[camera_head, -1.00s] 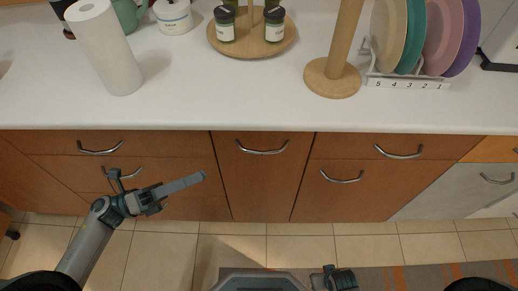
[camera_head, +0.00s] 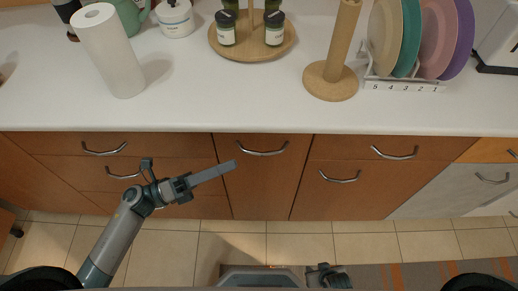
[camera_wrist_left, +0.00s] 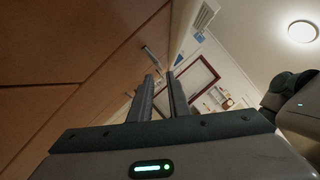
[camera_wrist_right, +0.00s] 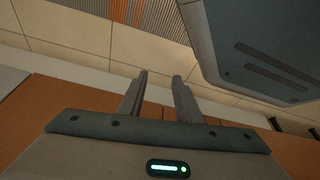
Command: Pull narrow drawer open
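The narrow drawer (camera_head: 258,180) is the tall wooden front in the middle of the cabinet row, closed, with a curved metal handle (camera_head: 262,152) near its top. My left gripper (camera_head: 235,164) reaches in from the left, its fingertips in front of the narrow drawer, left of and a little below the handle in the picture, empty. In the left wrist view its fingers (camera_wrist_left: 161,76) are a small gap apart, with a metal handle (camera_wrist_left: 149,53) beyond them. My right gripper (camera_wrist_right: 159,76) is open and empty; in the head view it is low, near the bottom edge.
Wider drawers with handles flank the narrow one, left (camera_head: 105,145) and right (camera_head: 390,148). The white counter (camera_head: 190,100) above carries a paper towel roll (camera_head: 106,50), a round wooden stand (camera_head: 252,49), a wooden holder (camera_head: 332,80) and a plate rack (camera_head: 405,86).

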